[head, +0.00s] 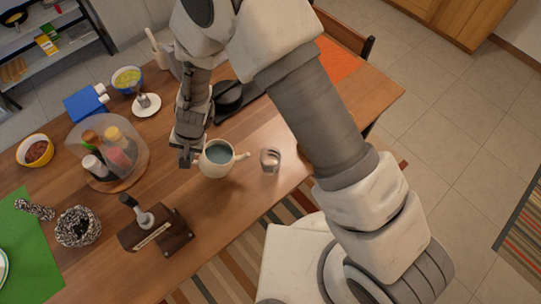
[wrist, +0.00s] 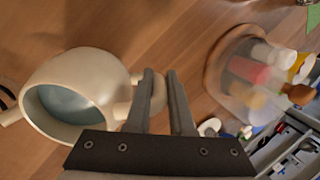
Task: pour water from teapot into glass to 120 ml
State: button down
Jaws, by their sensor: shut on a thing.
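The cream teapot (head: 217,160) is open at the top and holds bluish water. Its spout points right, toward the glass. My gripper (head: 188,160) is shut on the teapot's handle at the left side of the pot. In the wrist view, the teapot (wrist: 75,90) is at the left and my gripper's two fingers (wrist: 160,80) close around its handle. The clear glass (head: 270,160) stands on the table just right of the spout tip, apart from it. I cannot tell its water level. I cannot tell whether the teapot is lifted off the table.
A clear dome over several bottles (head: 107,150) stands left of my gripper. A dark wooden dispenser (head: 155,230) is in front to the left. A patterned bowl (head: 77,227) and a green mat (head: 30,245) lie farther left. The table's front edge runs close to the glass.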

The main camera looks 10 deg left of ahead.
jog(key=shift+w+d+r+y+b, duration=0.2)
jog(key=shift+d+r+y+b, duration=0.4)
jog(key=shift+b, duration=1.3)
jog(key=shift+d+r+b, duration=0.15)
jog(key=shift+r+b, duration=0.4)
jog(key=shift+b, duration=0.2)
jog(key=shift+w+d+r+g+y+b, duration=0.2)
jog(key=shift+d+r+y+b, duration=0.4)
jog(key=shift+b, duration=0.45)
jog(key=shift+w+d+r+g+y+b, duration=0.2)
jog(key=shift+d+r+y+b, duration=0.35)
jog(key=shift+b, duration=0.5)
jog(key=a+f+h+p, duration=0.1)
jog(key=f+p, duration=0.1)
jog(key=p, duration=0.2)
jog(key=s+a+f+h+p, duration=0.1)
jog(key=a+h+p, duration=0.1)
jog(key=p, duration=0.2)
jog(key=shift+a+f+t+p, duration=0.3)
jog(key=shift+f+t+p, duration=0.05)
jog(key=shift+t, duration=0.05)
jog(key=shift+f, duration=0.1)
jog(key=shift+s, duration=0.1)
